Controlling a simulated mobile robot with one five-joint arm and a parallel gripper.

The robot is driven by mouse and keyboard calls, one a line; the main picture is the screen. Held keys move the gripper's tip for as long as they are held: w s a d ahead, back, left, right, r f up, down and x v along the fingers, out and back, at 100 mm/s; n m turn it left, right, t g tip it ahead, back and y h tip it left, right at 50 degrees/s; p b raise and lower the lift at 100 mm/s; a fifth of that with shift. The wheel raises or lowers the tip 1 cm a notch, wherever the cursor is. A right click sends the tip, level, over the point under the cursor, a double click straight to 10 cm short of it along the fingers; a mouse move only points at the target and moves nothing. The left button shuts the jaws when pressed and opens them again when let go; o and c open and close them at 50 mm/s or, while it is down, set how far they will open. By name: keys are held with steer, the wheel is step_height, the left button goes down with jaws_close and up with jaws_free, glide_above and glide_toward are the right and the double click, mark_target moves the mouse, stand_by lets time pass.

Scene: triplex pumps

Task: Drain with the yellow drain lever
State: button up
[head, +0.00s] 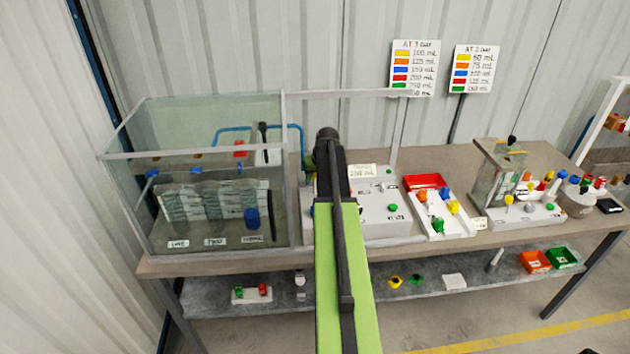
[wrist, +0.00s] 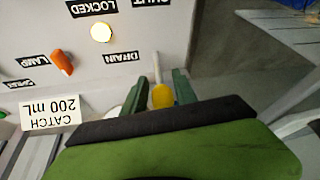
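The yellow drain lever shows in the wrist view as a yellow knob (wrist: 162,96) on a thin pale stem, beside the printed word DRAIN. My gripper (wrist: 161,90) has its two green fingers on either side of the knob. The fingers lie very close to the knob; I cannot tell whether they press on it. In the head view my arm reaches over the bench and its dark end hides the drain lever and part of the white panel (head: 385,218).
On the panel are an orange lever (wrist: 62,62) by LAMP, a lit yellow-white lamp (wrist: 101,33) by LOCKED, and a CATCH 200 mL card (wrist: 50,112). A glass tank (head: 125,190) stands left of my arm. A red tray (head: 427,182) and other pump units stand to the right.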

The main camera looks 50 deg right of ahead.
jaws_close()
stand_by(1.1)
